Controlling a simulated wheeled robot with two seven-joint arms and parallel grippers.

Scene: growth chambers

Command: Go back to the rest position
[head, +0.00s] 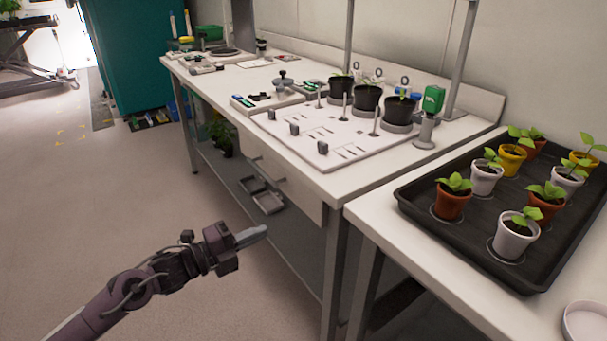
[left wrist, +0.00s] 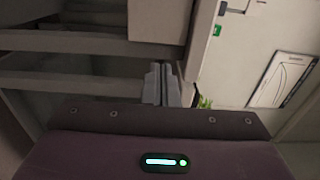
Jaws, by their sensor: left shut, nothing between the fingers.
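My left gripper (head: 252,236) is shut and empty in the head view. It is held out over the floor, in front of the workbench and below the level of its top, touching nothing. In the left wrist view its closed fingers (left wrist: 162,84) show at the middle, with nothing between them. My right gripper is in neither view.
A white workbench (head: 225,95) with a lower shelf holds a white board (head: 345,150) and black pots (head: 367,97). A nearer table (head: 385,235) bears a black tray (head: 470,250) of potted seedlings. A teal cabinet (head: 130,55) stands behind. Floor (head: 110,200) at left is clear.

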